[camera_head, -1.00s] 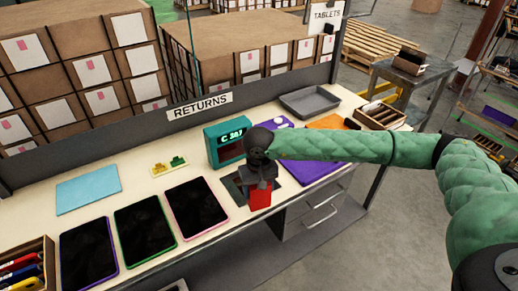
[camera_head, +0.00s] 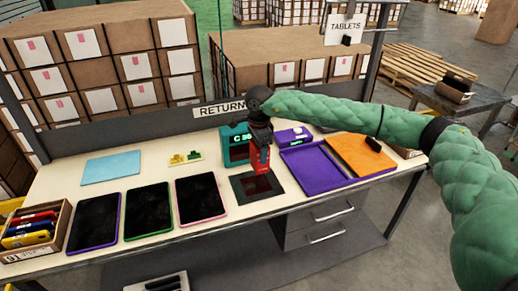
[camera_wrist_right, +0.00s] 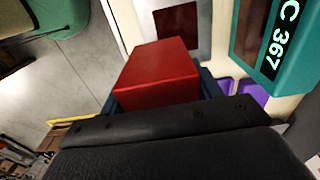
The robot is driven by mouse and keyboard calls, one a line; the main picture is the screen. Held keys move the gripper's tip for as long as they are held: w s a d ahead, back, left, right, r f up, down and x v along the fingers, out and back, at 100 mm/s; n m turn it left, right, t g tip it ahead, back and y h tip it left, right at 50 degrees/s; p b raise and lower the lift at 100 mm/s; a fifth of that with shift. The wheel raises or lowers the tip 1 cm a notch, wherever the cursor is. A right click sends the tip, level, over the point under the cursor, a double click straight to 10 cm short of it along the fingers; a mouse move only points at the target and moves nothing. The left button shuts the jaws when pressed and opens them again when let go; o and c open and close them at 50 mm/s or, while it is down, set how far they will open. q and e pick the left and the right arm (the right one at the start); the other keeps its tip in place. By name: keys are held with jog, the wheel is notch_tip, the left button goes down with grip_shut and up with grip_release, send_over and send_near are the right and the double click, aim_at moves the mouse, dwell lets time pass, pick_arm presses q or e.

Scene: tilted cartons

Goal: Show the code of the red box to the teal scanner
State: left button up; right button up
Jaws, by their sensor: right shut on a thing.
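My right gripper (camera_head: 261,150) is shut on the red box (camera_head: 260,162) and holds it above the dark square pad (camera_head: 248,191), just right of the teal scanner's front. The teal scanner (camera_head: 228,152) stands upright on the bench with a lit display, partly covered by the gripper. In the right wrist view the red box (camera_wrist_right: 158,78) sits between the dark blue fingers, with plain red faces showing. The scanner (camera_wrist_right: 262,62) is to its right, apart from it. No code shows on the box's visible faces. My left gripper is out of view.
Tablets (camera_head: 148,211) lie at the front left, beside a crate of coloured items (camera_head: 35,240). A purple tray (camera_head: 312,170) and an orange panel (camera_head: 357,155) lie on the right. A blue sheet (camera_head: 110,167) lies at the back left.

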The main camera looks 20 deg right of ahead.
jog(key=shift+w+r+m, duration=0.25)
jog(key=shift+w+m, duration=0.45)
jog(key=shift+f, duration=0.7)
notch_tip(320, 180, down, 4)
jog(key=shift+r+b, duration=0.1)
jog(key=shift+b, duration=0.2)
jog(key=shift+f, duration=0.8)
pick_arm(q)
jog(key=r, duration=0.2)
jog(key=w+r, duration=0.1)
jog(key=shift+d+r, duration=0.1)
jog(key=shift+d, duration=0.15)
pick_arm(e)
jog(key=shift+r, duration=0.1)
jog(key=shift+r, duration=2.95)
